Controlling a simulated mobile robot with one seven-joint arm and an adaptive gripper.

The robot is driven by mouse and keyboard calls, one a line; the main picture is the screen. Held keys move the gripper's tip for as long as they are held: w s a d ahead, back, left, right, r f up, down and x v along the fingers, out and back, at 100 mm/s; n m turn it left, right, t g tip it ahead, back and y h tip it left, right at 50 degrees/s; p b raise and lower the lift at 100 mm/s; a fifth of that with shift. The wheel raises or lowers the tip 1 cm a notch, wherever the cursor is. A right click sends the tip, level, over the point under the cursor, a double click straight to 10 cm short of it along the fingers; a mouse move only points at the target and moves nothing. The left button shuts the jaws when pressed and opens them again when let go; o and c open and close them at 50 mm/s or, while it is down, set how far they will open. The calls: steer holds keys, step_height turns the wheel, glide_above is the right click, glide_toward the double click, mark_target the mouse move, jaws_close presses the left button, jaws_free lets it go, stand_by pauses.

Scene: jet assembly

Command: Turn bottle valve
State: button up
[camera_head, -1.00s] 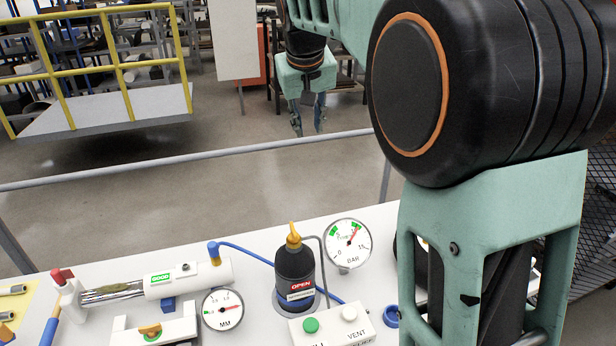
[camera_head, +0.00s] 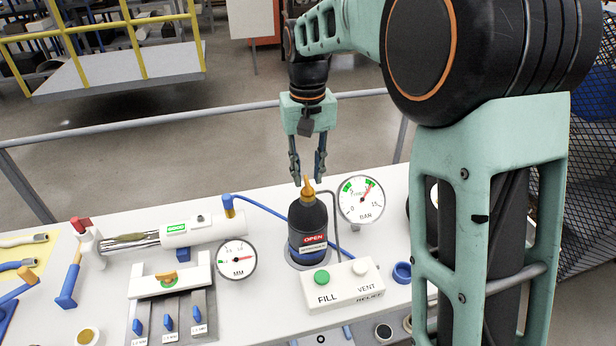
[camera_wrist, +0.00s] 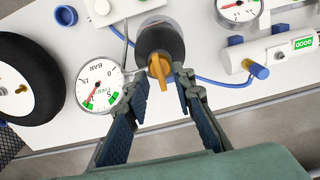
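The black bottle (camera_head: 308,228) stands upright on the white bench with a red "OPEN" label facing me. Its orange-yellow valve (camera_head: 308,188) sits on top and also shows in the wrist view (camera_wrist: 158,72), with the bottle (camera_wrist: 160,42) under it. My gripper (camera_head: 306,182) points down just above the valve in the head view. In the wrist view my gripper (camera_wrist: 163,82) is open, with one blue-padded finger on each side of the valve. I see gaps between the valve and both fingers; the right finger looks nearer. Nothing is held.
A BAR gauge (camera_head: 361,201) stands close to the right of the bottle. A FILL/VENT box (camera_head: 341,285) is in front of it, and a blue hose (camera_head: 262,206) runs behind. An MM gauge (camera_head: 237,260) and a cylinder (camera_head: 190,231) are at left. A rail crosses behind the bench.

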steer(key=shift+f, duration=0.9)
steer(key=shift+c, duration=0.4)
jaws_close()
